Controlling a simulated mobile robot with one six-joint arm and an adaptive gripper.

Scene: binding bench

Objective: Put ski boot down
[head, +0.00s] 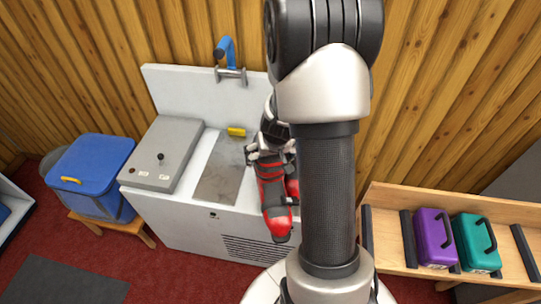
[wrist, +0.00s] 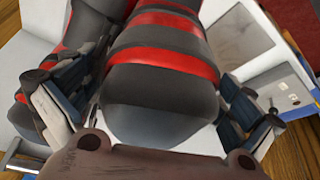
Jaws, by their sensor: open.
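A red and black ski boot (head: 274,205) is at the right part of the white bench, its toe over the front edge in the head view. A second red boot part (head: 293,188) shows just right of it, mostly hidden by my arm. My gripper (head: 265,148) is at the boot's upper end. In the wrist view the dark boot shaft with red bands (wrist: 165,75) fills the space between the spread fingers of my gripper (wrist: 155,108). The fingers are open, one on each side of the shaft. I cannot tell whether they touch it. The boot's sole is hidden.
A blue cooler (head: 92,175) stands left. A wooden rack (head: 390,240) holds purple (head: 433,235) and teal (head: 475,240) cases right.

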